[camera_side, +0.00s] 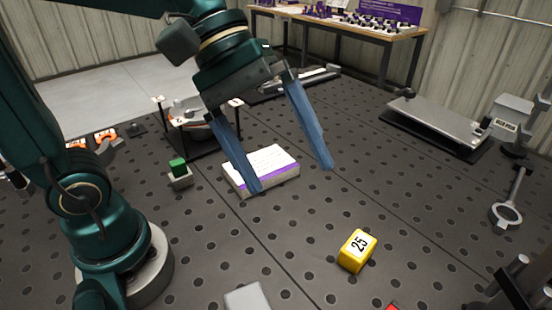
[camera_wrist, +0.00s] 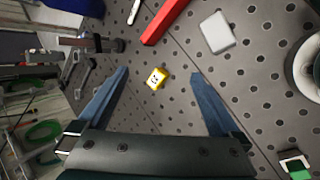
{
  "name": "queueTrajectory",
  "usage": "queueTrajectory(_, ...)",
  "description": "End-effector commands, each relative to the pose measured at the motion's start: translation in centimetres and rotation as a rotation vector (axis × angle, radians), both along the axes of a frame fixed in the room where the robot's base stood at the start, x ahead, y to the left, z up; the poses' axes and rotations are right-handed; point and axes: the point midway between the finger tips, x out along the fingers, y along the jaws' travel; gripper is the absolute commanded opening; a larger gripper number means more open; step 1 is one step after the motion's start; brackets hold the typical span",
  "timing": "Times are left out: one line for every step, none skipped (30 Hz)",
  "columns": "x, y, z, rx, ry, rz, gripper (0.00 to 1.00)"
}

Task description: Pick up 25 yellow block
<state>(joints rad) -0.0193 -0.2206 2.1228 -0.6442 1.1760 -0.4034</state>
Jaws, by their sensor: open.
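The yellow block (camera_side: 357,251) with "25" on its top lies on the dark perforated table, toward the front right of the side view. It also shows in the wrist view (camera_wrist: 156,78), between and beyond the fingertips. My gripper (camera_side: 292,178) has two blue fingers spread apart with nothing between them. In the side view it hangs above the table, behind and to the left of the block. In the wrist view the gripper (camera_wrist: 162,85) points toward the block without touching it.
A white box with a purple stripe (camera_side: 262,170) lies below my gripper. A green block (camera_side: 178,167) sits on a small stand at left. A grey block (camera_side: 247,298) and a red bar (camera_wrist: 166,20) lie near the yellow block. A flat scale (camera_side: 435,122) stands at right.

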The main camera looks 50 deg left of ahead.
Motion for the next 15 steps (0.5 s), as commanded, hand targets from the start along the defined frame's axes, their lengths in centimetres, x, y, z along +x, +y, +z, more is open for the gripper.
queueTrajectory(1.1,-1.0,-0.1,-0.088,0.097,0.074,1.00)
queueTrajectory(1.8,-1.6,0.1,-0.142,0.151,0.120,1.00)
queueTrajectory(2.7,-2.3,0.2,-0.209,0.221,0.182,1.00)
queueTrajectory(3.4,-2.7,0.3,-0.254,0.270,0.224,1.00)
queueTrajectory(4.0,-3.0,0.4,-0.297,0.318,0.266,1.00)
queueTrajectory(4.9,-3.4,0.4,-0.349,0.378,0.318,1.00)
queueTrajectory(5.5,-3.7,0.5,-0.385,0.419,0.354,1.00)
queueTrajectory(6.1,-3.9,0.5,-0.418,0.458,0.388,1.00)
queueTrajectory(7.0,-4.1,0.5,-0.461,0.509,0.433,1.00)
queueTrajectory(7.5,-4.2,0.4,-0.492,0.546,0.465,1.00)
queueTrajectory(8.1,-4.3,0.4,-0.520,0.583,0.497,1.00)
queueTrajectory(8.9,-4.4,0.3,-0.556,0.628,0.537,1.00)
queueTrajectory(9.5,-4.4,0.2,-0.583,0.663,0.566,1.00)
queueTrajectory(10.1,-4.4,0.1,-0.609,0.697,0.596,1.00)
queueTrajectory(10.8,-4.4,-0.1,-0.644,0.740,0.636,1.00)
